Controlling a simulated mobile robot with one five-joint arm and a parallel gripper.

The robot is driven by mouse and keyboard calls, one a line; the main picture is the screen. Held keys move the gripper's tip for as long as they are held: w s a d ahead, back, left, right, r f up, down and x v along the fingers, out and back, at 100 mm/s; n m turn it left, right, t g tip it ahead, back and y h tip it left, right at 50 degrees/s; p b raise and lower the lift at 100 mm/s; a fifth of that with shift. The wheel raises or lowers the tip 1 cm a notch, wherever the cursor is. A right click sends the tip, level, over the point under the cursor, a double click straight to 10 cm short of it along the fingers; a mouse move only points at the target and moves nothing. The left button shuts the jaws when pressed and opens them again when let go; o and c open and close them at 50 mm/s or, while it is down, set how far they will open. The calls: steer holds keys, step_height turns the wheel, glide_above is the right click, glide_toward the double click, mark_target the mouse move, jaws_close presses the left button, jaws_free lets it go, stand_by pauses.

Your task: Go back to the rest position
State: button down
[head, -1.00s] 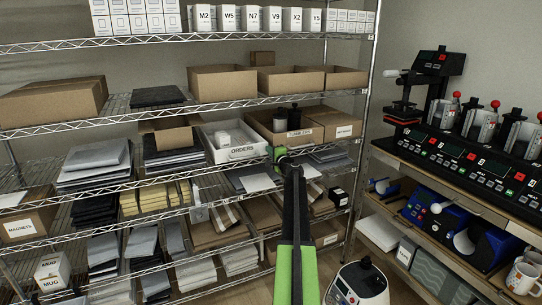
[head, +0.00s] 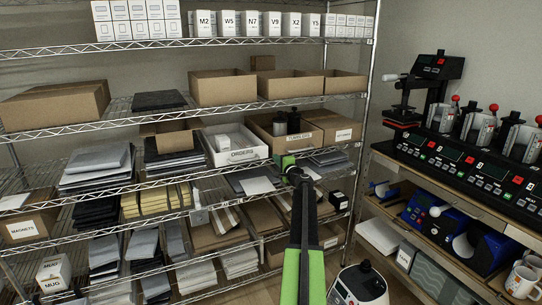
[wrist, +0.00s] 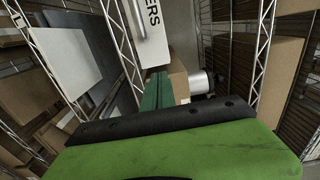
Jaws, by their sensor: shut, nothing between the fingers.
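My gripper (head: 285,162) is at the far end of my green and black arm, in front of the wire shelving, just below and right of the white ORDERS tray (head: 240,155). In the wrist view its green fingers (wrist: 158,92) are together, with nothing between them. The tray also shows at the top of the wrist view (wrist: 148,38), beyond the fingers. My arm stretches forward from the bottom of the head view.
The wire shelving (head: 130,118) holds cardboard boxes, grey stacks and white labelled boxes. A bench (head: 445,195) with mug presses (head: 470,150) stands at the right. A white and black device (head: 360,284) is at the bottom, right of my arm.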

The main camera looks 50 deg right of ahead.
steer(key=v, duration=0.6)
steer(key=shift+f, duration=0.25)
steer(key=shift+a, duration=0.1)
